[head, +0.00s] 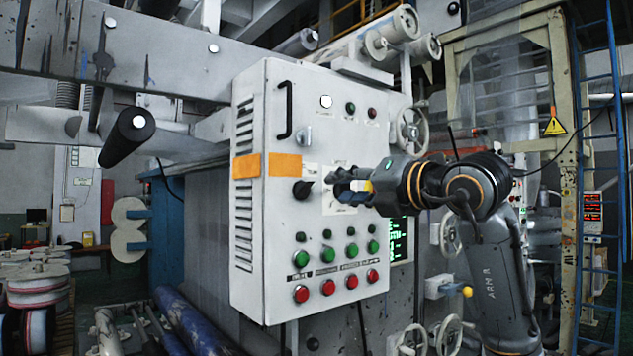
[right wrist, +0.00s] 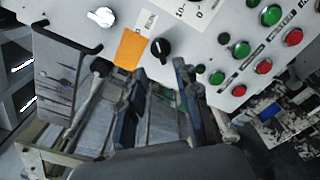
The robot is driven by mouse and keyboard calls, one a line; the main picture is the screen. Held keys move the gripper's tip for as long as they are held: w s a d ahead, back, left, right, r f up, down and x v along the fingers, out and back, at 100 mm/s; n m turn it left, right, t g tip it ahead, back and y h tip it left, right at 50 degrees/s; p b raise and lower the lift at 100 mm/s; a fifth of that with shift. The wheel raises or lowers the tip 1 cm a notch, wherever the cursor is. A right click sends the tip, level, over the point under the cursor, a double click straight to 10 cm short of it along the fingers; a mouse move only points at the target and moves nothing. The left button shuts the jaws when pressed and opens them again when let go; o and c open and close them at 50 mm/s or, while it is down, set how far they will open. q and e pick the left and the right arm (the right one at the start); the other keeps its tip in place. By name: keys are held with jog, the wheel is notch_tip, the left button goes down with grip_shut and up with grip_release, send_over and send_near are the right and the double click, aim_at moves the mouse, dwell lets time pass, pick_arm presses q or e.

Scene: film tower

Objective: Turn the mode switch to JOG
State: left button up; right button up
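The mode switch is probably the black rotary knob (head: 302,189) on the front of the white control cabinet (head: 262,300). In the right wrist view the black knob (right wrist: 160,48) shows a pale pointer mark, beside a white label (right wrist: 149,20) whose words I cannot read fully. My right gripper (head: 338,187) is in front of the panel, to the right of the knob, and hides part of a dial plate. In the right wrist view my right gripper (right wrist: 158,76) has its fingers apart with nothing between them; the knob lies beyond the tips. My left gripper is out of view.
Green buttons (head: 301,264) and red buttons (head: 301,294) sit in rows below the knob. A black door handle (head: 286,110), a silver latch (head: 303,136) and orange tape (head: 285,164) are also on the cabinet. A handwheel (head: 411,128) stands beyond its right side.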

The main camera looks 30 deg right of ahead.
aim_at(311, 188)
jog(key=w+p, duration=0.1)
jog(key=w, duration=0.4)
jog(key=w+p, duration=0.1)
jog(key=w, duration=0.2)
jog(key=shift+a+p, duration=0.35)
jog(key=shift+c, duration=0.2)
grip_shut()
